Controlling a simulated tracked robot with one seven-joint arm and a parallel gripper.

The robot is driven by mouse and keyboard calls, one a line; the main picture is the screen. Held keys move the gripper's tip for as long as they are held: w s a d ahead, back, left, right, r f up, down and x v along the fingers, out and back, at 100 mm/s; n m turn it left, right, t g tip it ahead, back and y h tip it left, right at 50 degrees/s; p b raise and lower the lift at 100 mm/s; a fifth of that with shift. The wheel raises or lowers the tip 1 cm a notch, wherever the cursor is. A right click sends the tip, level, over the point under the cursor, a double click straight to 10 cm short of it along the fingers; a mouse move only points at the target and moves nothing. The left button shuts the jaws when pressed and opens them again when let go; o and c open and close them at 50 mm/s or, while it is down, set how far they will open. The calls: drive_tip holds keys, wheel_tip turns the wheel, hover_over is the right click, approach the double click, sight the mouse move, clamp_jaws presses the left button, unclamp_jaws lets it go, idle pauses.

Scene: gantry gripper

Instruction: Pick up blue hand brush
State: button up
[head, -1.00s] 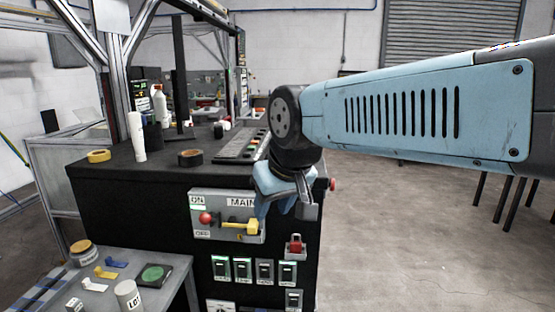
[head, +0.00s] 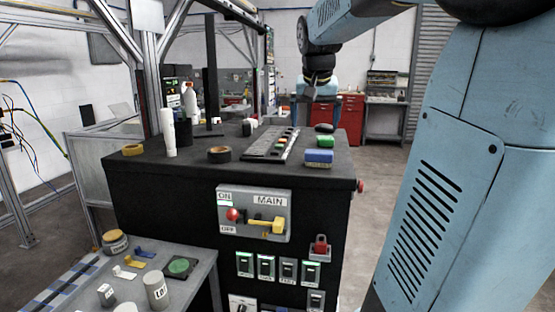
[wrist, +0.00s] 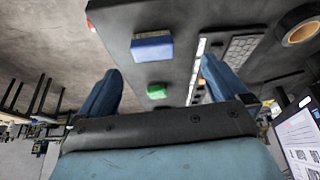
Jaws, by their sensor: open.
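The blue hand brush (head: 319,155) lies on the black cabinet top near its right front corner, with a paler lower edge. In the wrist view the brush (wrist: 152,47) shows as a blue block ahead of the fingertips, between them in the picture. My gripper (head: 317,108) is raised above the cabinet top, up-picture of the brush and clear of it.
A green block (head: 325,141) lies just behind the brush, with a dark object (head: 324,128) behind that. A keyboard-like panel (head: 270,145) lies to the left, then a dark tape roll (head: 219,154). The cabinet top (head: 265,173) is bare in front of the panel.

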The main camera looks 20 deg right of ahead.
sight(318, 151)
drive_tip(key=shift+m, duration=0.4)
drive_tip(key=w+d+f, duration=0.1)
drive_tip(key=f, duration=0.1)
drive_tip(key=w+d+f, duration=0.3)
drive_tip(key=w+f, duration=0.1)
drive_tip(key=f, duration=0.1)
drive_tip(key=shift+w+d+f, duration=0.1)
drive_tip(key=shift+d, duration=0.2)
drive_tip(key=shift+s+x, duration=0.1)
drive_tip(key=shift+x, duration=1.2)
drive_tip(key=shift+s+x, duration=0.15)
drive_tip(key=shift+x, duration=1.2)
drive_tip(key=c, duration=0.7)
